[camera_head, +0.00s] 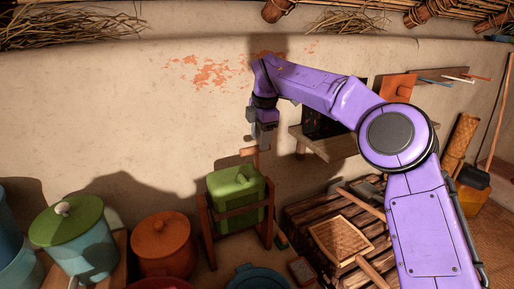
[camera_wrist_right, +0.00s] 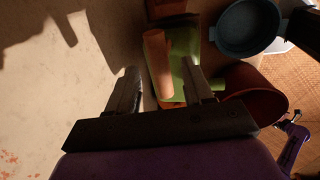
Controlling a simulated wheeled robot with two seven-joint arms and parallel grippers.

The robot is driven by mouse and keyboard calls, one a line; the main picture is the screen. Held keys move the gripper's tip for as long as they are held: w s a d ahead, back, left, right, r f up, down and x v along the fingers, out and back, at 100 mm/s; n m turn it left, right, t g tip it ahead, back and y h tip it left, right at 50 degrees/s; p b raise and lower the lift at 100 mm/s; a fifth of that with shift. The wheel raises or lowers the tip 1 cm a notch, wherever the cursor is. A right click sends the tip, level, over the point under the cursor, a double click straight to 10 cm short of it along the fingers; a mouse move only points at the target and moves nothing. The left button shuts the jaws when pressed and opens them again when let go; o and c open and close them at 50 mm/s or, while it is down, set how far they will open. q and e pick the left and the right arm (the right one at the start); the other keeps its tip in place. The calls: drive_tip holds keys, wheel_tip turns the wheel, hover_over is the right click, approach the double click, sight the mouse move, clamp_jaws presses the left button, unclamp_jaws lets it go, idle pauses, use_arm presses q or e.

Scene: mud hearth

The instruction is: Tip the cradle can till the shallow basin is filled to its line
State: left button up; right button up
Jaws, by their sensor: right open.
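The green can (camera_head: 236,191) sits upright in a wooden cradle (camera_head: 207,224) by the wall in the head view. A short wooden handle (camera_head: 250,151) sticks up at its top. The can (camera_wrist_right: 187,68) and handle (camera_wrist_right: 156,55) also show in the right wrist view. My right gripper (camera_head: 263,138) is open and empty, just above the handle; in the wrist view the handle lies ahead of the gap between the fingers. The blue shallow basin (camera_head: 258,278) is cut off by the head view's bottom edge; the wrist view shows it (camera_wrist_right: 248,30). Its line and fill cannot be made out.
An orange lidded pot (camera_head: 163,247) and a teal pot with a green lid (camera_head: 80,240) stand left of the cradle. A slatted wooden platform (camera_head: 305,222) is to the right. A wall shelf (camera_head: 335,148) is behind my right arm. The wall is close behind the can.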

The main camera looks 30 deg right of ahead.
drive_tip(key=f, duration=0.2)
drive_tip(key=w+f+p, duration=0.1)
drive_tip(key=f, duration=0.1)
drive_tip(key=shift+d+f, duration=0.15)
drive_tip(key=shift+w+f, duration=0.15)
drive_tip(key=shift+f, duration=0.2)
drive_tip(key=shift+c, duration=0.3)
